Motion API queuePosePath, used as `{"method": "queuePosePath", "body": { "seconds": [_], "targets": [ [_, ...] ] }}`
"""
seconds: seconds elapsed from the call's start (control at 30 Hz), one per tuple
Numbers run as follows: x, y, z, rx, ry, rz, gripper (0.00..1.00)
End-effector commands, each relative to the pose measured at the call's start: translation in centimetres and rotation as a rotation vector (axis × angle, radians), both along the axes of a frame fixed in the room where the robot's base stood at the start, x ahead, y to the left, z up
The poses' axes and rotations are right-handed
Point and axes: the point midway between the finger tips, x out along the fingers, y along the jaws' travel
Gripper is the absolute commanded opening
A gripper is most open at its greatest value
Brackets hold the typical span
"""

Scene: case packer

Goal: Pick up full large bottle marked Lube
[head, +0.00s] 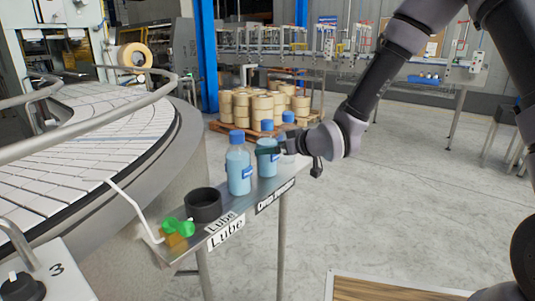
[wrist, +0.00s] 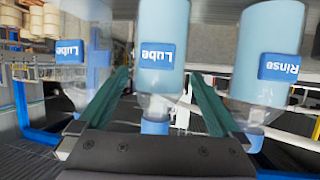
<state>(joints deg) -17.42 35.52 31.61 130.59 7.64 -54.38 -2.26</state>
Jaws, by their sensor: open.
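The full Lube bottle (wrist: 165,20), pale blue with a blue Lube label, appears upside down in the wrist view, between my fingers. In the head view it is the middle bottle (head: 267,163) on the narrow shelf, partly covered by my gripper (head: 275,151). My gripper also shows in the wrist view (wrist: 160,76), open, with a green finger on either side of this bottle; contact cannot be told. A Rinse bottle (wrist: 268,30) is at right there, likely the nearest bottle (head: 239,170) in the head view. A clearer, apparently emptier Lube bottle (wrist: 85,25) is at left.
The metal shelf (head: 262,188) carries Lube and Drop Product signs, a black round cup (head: 203,205) and a green item (head: 178,227) on a brown block. A curved conveyor (head: 95,130) stands left. A pallet of rolls (head: 262,108) is behind.

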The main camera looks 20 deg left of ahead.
Motion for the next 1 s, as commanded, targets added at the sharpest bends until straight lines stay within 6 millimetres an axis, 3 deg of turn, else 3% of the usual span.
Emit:
{"method": "queuePosePath", "body": {
  "seconds": [0.2, 0.47, 0.57, 0.73, 0.77, 1.0],
  "targets": [
    [1.5, 2.1, -1.2, 0.000, 0.001, 0.000, 1.00],
    [1.7, 2.3, -1.3, -0.001, 0.001, 0.000, 1.00],
    [1.7, 2.3, -1.3, -0.001, 0.001, 0.000, 0.69],
    [1.7, 2.3, -1.2, -0.001, 0.001, 0.000, 0.04],
    [1.7, 2.3, -1.2, -0.001, 0.001, 0.000, 0.00],
    [1.7, 2.4, -1.0, 0.001, -0.002, 0.000, 0.00]
  ]
}}
